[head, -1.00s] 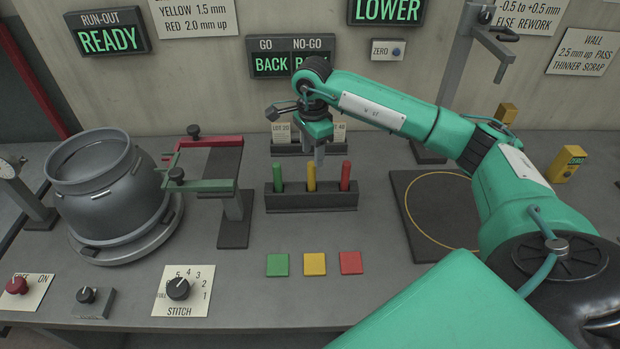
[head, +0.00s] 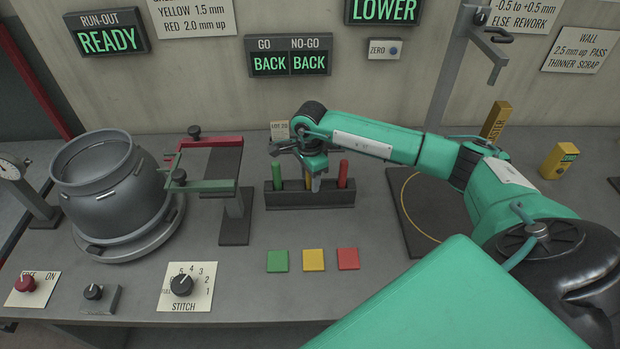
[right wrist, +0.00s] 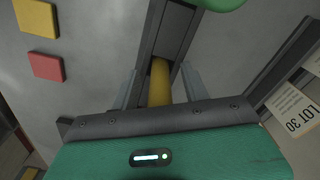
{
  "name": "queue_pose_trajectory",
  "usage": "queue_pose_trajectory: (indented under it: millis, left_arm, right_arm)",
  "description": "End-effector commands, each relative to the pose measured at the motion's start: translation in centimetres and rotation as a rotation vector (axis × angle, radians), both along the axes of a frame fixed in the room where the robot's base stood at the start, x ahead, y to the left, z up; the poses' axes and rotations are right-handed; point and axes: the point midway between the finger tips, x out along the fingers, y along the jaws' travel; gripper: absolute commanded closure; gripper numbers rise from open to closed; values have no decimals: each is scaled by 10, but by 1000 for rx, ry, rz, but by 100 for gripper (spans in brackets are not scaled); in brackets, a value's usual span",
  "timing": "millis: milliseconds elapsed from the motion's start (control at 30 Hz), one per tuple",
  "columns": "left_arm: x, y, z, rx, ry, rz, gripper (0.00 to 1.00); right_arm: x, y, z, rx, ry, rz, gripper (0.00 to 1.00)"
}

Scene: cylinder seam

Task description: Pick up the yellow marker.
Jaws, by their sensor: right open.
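The yellow marker (head: 308,185) stands in the middle of a dark rack (head: 290,200), mostly hidden behind my right gripper in the head view. My right gripper (head: 316,183) is open and points down over the rack. In the right wrist view the yellow marker (right wrist: 160,82) shows between the two spread fingers of the right gripper (right wrist: 160,88), with space at its sides. A green marker (head: 277,174) stands to its left in the rack and a red marker (head: 343,174) to its right. My left gripper is not in view.
Green (head: 278,261), yellow (head: 313,260) and red (head: 348,259) squares lie in front of the rack. A stand with a green bar (head: 210,186) and a grey pot (head: 105,190) are to the left. A dark mat (head: 400,215) lies to the right.

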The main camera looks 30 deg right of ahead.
Motion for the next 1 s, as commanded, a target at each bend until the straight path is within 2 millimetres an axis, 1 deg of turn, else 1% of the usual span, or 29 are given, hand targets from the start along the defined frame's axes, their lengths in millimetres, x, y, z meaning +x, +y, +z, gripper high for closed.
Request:
queue_pose_trajectory:
  millis: [33,67,200,267,300,567,667,767,867,967,1000]
  left_arm:
    - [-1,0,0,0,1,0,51]
    - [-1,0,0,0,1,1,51]
    - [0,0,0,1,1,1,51]
    - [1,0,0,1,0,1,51]
    - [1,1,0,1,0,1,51]
    - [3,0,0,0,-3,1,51]
    - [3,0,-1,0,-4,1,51]
    - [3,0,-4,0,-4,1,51]
    - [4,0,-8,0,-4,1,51]
    - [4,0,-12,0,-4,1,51]
    - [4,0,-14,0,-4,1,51]
  right_arm:
    - [0,0,0,0,0,0,54]
    - [0,0,0,0,0,0,58]
    - [0,0,0,0,0,0,85]
    - [0,0,0,0,0,0,97]
    - [0,0,0,0,0,0,100]
    - [0,0,1,0,-1,0,100]
    - [1,-1,5,-1,-1,-1,100]
    - [1,-1,13,0,-3,-1,100]
    - [1,-1,26,0,-4,0,100]
    - [1,0,44,1,-5,0,100]
    - [2,0,53,0,-6,0,100]
